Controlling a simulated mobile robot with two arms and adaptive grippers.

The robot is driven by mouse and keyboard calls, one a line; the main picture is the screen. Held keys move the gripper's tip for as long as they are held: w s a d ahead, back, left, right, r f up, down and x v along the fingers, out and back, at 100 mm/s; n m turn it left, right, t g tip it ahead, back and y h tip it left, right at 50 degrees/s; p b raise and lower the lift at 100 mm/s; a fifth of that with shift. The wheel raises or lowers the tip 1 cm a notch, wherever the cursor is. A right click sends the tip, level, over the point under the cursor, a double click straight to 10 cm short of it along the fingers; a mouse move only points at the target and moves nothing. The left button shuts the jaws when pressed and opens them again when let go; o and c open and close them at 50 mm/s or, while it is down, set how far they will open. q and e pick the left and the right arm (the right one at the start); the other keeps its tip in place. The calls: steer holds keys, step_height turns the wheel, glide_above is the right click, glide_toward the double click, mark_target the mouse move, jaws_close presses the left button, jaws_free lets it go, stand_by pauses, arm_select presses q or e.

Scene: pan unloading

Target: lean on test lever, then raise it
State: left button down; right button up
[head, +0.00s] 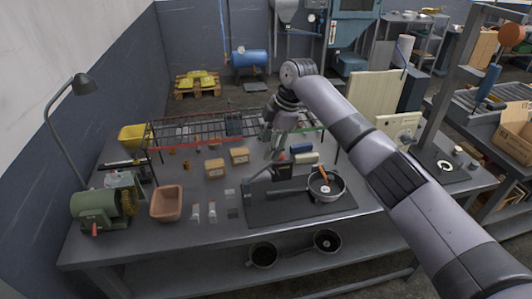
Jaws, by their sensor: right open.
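No part is labelled as the test lever, so I cannot tell for certain which part it is. A dark fixture (262,189) with a raised angled bar stands on a dark mat (290,211) on the workbench. A round dark pan (340,194) with an orange-handled piece (323,173) in it sits at the right of the mat. My right gripper (273,150) is open and points down, just above and behind the fixture. I cannot tell whether it touches anything. My left gripper is out of view.
A wire rack (190,126) spans the back of the bench near my right arm. Small tan boxes (239,155), a terracotta bin (167,203) and a green grinder (98,210) stand at left. Two pans (263,255) lie on the shelf below. The bench's front strip is clear.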

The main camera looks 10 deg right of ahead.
steer(key=v, duration=0.7)
steer(key=shift+d+r, duration=0.15)
steer(key=shift+r, duration=0.05)
